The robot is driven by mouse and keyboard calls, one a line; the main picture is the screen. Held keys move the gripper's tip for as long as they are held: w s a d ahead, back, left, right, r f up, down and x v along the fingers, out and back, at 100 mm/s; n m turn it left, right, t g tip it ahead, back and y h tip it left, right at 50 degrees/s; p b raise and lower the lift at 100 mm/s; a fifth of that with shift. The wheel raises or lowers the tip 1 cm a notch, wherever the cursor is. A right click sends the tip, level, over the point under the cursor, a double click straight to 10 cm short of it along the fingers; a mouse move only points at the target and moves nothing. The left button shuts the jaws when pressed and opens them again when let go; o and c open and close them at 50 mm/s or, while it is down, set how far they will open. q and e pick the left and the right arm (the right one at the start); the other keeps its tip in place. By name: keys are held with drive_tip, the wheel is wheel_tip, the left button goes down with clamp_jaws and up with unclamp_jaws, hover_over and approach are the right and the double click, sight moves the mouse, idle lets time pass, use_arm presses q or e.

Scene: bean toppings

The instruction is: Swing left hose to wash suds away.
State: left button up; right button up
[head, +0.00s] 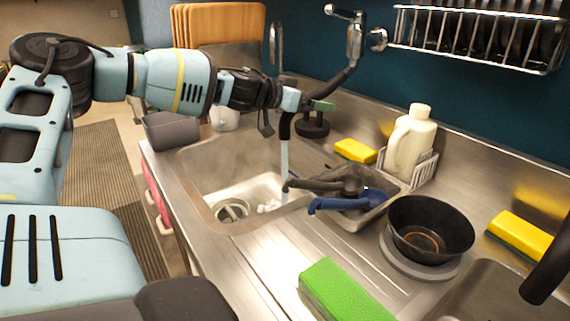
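My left gripper (290,100) is over the sink at the upper middle and is at the black hose (285,126). A stream of water (284,158) runs from the hose mouth down into the left sink basin (205,180). White suds (268,207) lie on the basin floor near the foot of the stream, to the right of the round drain (232,209). The fingers are small and partly hidden, but they appear closed around the hose. My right gripper is not in view; a dark shape stands at the right edge.
A grey tray (372,218) with dark utensils and a blue-handled one sits right of the basin. A black bowl (430,228), a white jug (410,145), a green sponge (342,292) and yellow sponges (355,150) stand around. A wire rack (475,42) hangs on the wall.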

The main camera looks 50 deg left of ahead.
use_arm(q)
drive_tip(key=shift+a, duration=0.1)
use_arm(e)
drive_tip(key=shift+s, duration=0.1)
use_arm(q)
drive_tip(key=w+a+b, duration=0.1)
drive_tip(key=a, duration=0.5)
drive_tip(key=shift+w, duration=0.3)
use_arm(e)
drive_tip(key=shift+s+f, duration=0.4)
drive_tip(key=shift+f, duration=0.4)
use_arm(q)
drive_tip(key=shift+w+a+b, duration=0.25)
drive_tip(key=shift+a+b, duration=0.2)
drive_tip(key=shift+a, duration=0.3)
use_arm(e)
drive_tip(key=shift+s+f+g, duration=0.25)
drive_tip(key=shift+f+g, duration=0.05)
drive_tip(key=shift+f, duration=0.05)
use_arm(q)
drive_tip(key=p+v, duration=0.9)
drive_tip(key=shift+p, duration=0.3)
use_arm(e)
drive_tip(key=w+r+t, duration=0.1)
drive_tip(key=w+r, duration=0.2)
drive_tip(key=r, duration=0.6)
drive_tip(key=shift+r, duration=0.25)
